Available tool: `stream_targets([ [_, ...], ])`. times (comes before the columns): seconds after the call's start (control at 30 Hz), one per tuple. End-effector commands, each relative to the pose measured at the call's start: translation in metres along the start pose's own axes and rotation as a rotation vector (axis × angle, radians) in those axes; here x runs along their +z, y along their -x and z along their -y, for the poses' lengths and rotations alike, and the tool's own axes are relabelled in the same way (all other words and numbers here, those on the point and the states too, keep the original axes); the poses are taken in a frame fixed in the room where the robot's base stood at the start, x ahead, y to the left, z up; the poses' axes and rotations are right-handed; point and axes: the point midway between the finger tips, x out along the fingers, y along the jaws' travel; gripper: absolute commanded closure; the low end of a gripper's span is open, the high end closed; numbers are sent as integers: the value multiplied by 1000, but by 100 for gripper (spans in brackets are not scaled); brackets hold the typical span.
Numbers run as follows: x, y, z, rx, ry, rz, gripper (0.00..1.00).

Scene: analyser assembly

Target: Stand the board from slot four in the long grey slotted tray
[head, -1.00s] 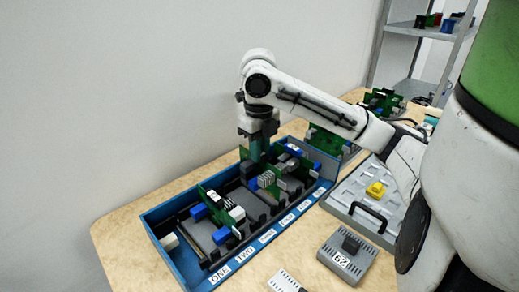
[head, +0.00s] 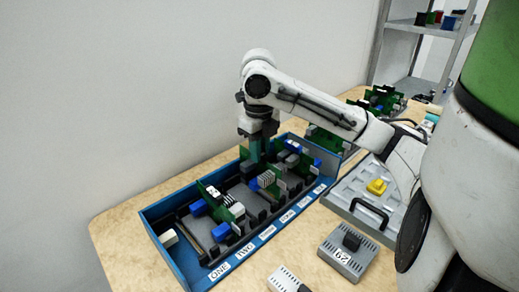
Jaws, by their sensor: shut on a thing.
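The long blue-walled box (head: 178,257) stands on the table, with labels from ONE at the near left along its front wall. Green boards stand across it. My gripper (head: 255,157) points down into the box near its back wall. It is shut on the upper back part of a green board (head: 270,178) with white ribbed and blue parts, roughly in line with the FOUR label (head: 287,217). The fingers hide part of this board, and its lower edge is hidden.
Another board (head: 214,200) stands nearer the left end, and one more (head: 302,160) to the right. A grey panel with a black handle (head: 370,213) and a grey block marked 29 (head: 347,257) lie in front. More green boards (head: 382,99) stand at the back right.

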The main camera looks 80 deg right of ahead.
Motion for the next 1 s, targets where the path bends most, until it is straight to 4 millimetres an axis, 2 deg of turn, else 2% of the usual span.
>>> stream_targets([
  [1.0,0,-14,0,0,0,0,100],
])
